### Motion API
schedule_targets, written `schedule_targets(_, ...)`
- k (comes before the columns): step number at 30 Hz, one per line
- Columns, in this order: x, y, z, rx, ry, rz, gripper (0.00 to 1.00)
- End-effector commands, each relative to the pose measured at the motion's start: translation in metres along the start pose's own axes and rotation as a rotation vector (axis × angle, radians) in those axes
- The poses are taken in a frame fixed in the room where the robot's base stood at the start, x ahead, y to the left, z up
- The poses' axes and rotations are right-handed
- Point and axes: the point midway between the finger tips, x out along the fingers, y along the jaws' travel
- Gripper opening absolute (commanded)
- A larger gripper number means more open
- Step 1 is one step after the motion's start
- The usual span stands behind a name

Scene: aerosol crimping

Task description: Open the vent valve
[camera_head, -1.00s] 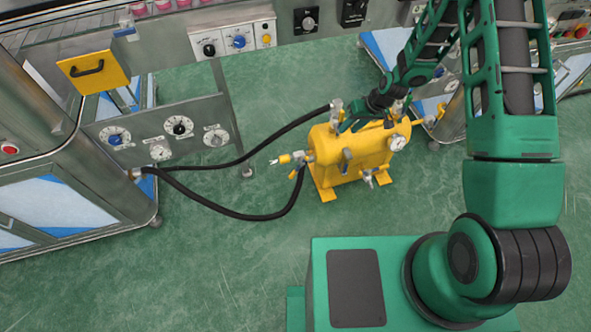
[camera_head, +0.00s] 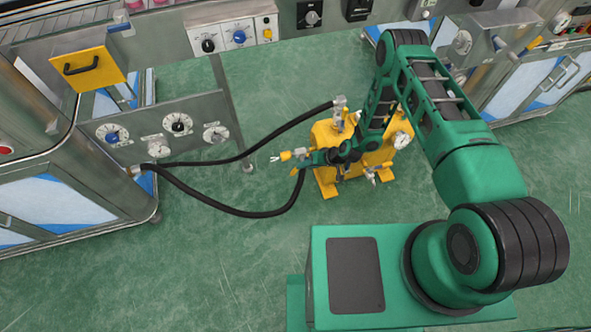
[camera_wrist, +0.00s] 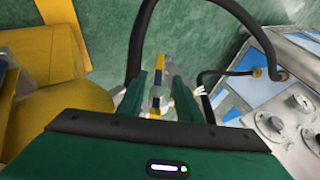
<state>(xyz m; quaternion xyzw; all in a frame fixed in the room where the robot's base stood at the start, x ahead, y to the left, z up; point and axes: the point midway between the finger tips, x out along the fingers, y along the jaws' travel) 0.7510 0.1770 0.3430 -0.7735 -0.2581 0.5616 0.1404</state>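The yellow tank (camera_head: 330,135) stands on the floor with several valves and fittings on it. At its left end is a valve with a yellow part (camera_head: 286,156) sticking out to the left. I cannot tell for sure which fitting is the vent valve. My gripper (camera_head: 304,157) is at this left-end valve and partly hides it. In the wrist view my two green fingers (camera_wrist: 165,88) stand apart, with a yellow and blue handle (camera_wrist: 158,97) in view between them. I see no finger clearly pressing on it. The tank (camera_wrist: 60,110) fills the left of the wrist view.
A black hose (camera_head: 225,211) runs from the tank's left end to the steel machine (camera_head: 100,190); a second black hose (camera_head: 270,138) runs from its top. A panel with dials (camera_head: 165,130) stands at left. The green floor (camera_head: 230,280) in front is clear.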

Motion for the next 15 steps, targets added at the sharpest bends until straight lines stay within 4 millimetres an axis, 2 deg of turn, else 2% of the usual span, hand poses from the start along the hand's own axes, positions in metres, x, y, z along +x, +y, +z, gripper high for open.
schedule_targets(9,0.052,0.004,0.0,0.002,0.002,0.002,0.32)
schedule_targets(15,0.08,0.004,-0.001,0.004,0.002,0.002,0.32)
